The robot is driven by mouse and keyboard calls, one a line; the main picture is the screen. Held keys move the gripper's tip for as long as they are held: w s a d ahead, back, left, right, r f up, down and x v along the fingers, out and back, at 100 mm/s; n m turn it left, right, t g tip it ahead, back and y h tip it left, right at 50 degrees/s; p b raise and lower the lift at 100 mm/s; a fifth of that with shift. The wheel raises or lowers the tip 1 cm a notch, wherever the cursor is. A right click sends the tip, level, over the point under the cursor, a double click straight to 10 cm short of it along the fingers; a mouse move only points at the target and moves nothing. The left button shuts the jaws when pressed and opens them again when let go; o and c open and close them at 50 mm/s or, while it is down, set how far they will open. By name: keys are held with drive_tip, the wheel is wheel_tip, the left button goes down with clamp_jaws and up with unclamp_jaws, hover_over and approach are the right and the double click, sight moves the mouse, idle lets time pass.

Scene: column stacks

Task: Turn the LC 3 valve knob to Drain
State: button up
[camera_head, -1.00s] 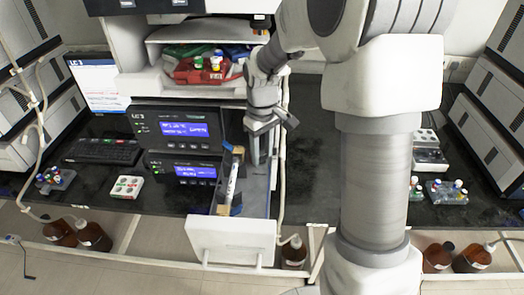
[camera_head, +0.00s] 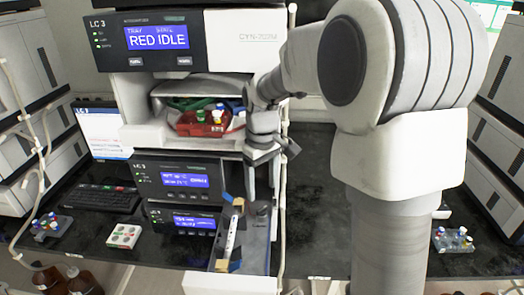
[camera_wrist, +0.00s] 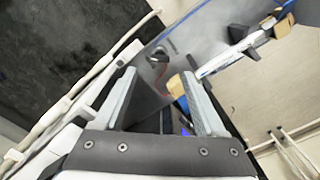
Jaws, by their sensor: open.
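In the wrist view my gripper (camera_wrist: 160,76) is open, with nothing between its two grey fingers. Beyond the fingertips is a grey-blue panel (camera_wrist: 200,45). A small dark fitting (camera_wrist: 158,58) with a thin reddish line shows on it; I cannot tell whether this is the valve knob. In the head view my gripper (camera_head: 262,192) points down beside the LC 3 stack, above the pulled-out compartment. The LC 3 modules (camera_head: 180,167) have lit blue displays. No Drain marking is legible, and the knob's setting cannot be read.
A pale column (camera_head: 230,238) with orange ends stands left of my gripper; it also shows in the wrist view (camera_wrist: 235,57). A white tube (camera_head: 283,200) runs down on the right. A red tray (camera_head: 203,124) sits on the shelf above. The black bench at right is mostly clear.

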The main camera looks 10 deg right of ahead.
wheel_tip(320, 180, up, 11)
drive_tip(key=shift+p, duration=0.4)
drive_tip(key=shift+s, duration=0.1)
drive_tip(key=s+m+t, duration=0.5)
drive_tip(key=s, duration=1.6)
drive_tip(key=shift+d+f+m+t, duration=0.25)
drive_tip(key=shift+f+m+t, duration=0.05)
drive_tip(key=shift+s+f, duration=0.1)
